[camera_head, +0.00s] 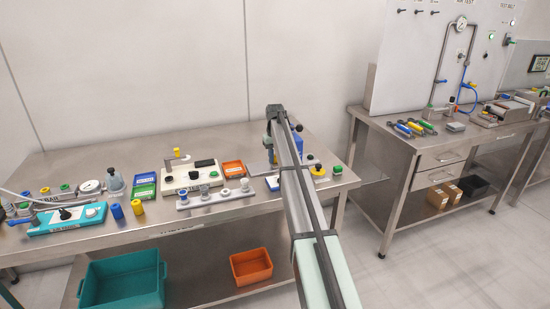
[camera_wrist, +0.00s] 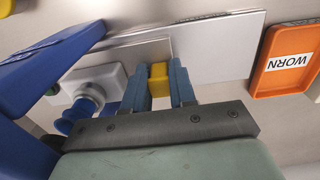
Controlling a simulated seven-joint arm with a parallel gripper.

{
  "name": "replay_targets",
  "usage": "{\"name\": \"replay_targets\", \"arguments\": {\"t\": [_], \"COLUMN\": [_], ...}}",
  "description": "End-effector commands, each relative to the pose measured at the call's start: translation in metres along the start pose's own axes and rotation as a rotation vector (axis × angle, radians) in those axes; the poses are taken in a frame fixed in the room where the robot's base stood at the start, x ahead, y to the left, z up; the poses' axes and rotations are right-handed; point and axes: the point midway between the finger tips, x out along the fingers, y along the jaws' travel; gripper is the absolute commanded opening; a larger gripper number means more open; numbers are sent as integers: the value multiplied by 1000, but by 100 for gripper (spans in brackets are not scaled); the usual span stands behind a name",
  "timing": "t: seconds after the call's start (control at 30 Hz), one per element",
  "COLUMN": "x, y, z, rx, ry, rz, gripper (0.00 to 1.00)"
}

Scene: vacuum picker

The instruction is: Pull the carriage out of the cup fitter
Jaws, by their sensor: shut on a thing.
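In the wrist view my gripper (camera_wrist: 158,90) has its two blue-grey fingers closed on a small yellow block (camera_wrist: 158,76), which looks like the grip of the carriage. A flat pale metal plate (camera_wrist: 205,50) lies just beyond the fingers. To the left is a white block (camera_wrist: 100,82) with a blue ribbed suction cup (camera_wrist: 84,112). A large blue body (camera_wrist: 45,50), seemingly the cup fitter, fills the left edge. In the head view my arm hides the gripper and most of the fitter; a blue part (camera_head: 301,141) shows right of the arm.
An orange tray labelled WORN (camera_wrist: 289,62) lies right of my gripper; it also shows in the head view (camera_head: 233,168). A grey holder with several cups (camera_head: 215,197) stands at the bench's front. Small knobs (camera_head: 318,170) stand right of my arm.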

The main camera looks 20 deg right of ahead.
Motion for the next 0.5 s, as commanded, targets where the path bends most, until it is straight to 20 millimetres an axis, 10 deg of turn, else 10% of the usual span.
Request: {"name": "replay_targets", "arguments": {"t": [0.5], "x": [0], "y": [-94], "z": [0], "rx": [-3], "ry": [0], "rz": [0], "gripper": [0]}}
